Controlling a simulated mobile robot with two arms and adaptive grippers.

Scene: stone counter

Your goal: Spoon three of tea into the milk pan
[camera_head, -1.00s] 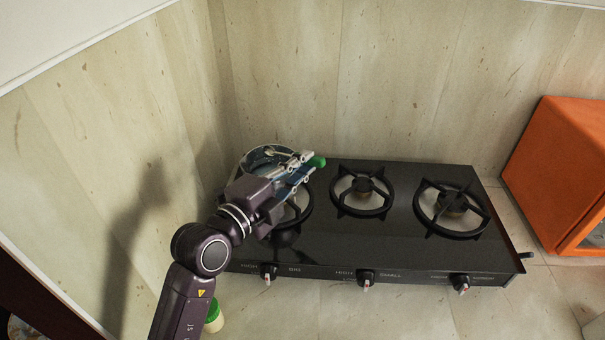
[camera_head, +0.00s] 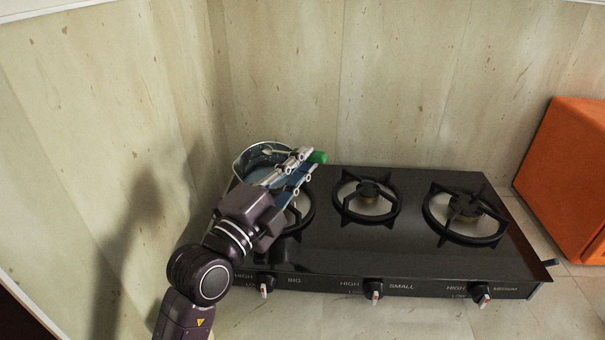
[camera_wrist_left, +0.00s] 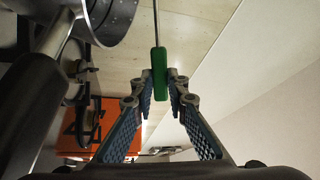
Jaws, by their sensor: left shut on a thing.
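My left gripper (camera_head: 304,165) is shut on the green handle of a spoon (camera_head: 318,157). In the left wrist view the green handle (camera_wrist_left: 160,72) sits between the two fingertips (camera_wrist_left: 161,80), and its thin metal stem runs up out of the picture. The metal milk pan (camera_head: 242,163) stands at the left burner, in the back left corner. The spoon's light-coloured end shows over the pan's opening; I cannot tell whether it touches the contents. The pan (camera_wrist_left: 100,28) and its dark handle (camera_wrist_left: 35,95) also show in the left wrist view. My right gripper is out of view.
The black three-burner stove (camera_head: 330,242) fills the middle of the counter. Its middle (camera_head: 367,197) and right burners (camera_head: 465,213) are bare. Walls stand close behind and to the left. An orange box (camera_head: 570,175) stands at the right.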

